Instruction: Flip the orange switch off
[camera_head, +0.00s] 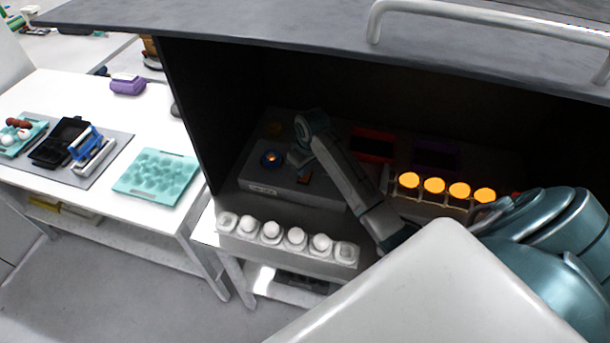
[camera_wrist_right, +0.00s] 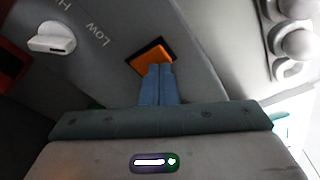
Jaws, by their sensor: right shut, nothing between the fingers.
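The orange switch (camera_wrist_right: 150,56) is set in a grey panel in the right wrist view, with a dark frame around it. My right gripper (camera_wrist_right: 158,68) is shut and empty, and its fingertips overlap the switch's lower edge; I cannot tell whether they touch it. In the head view the orange switch (camera_head: 304,178) is a small patch on the control panel (camera_head: 265,188), beside my right gripper (camera_head: 297,160). Which way the switch is tipped is hard to tell. My left gripper is not in view.
A white knob (camera_wrist_right: 52,38) near the lettering "LOW" is on the same panel. A row of white eggs (camera_head: 296,236) stands in front, and several glowing orange eggs (camera_head: 434,186) stand at the right inside the dark box. A teal tray (camera_head: 157,177) lies on the left table.

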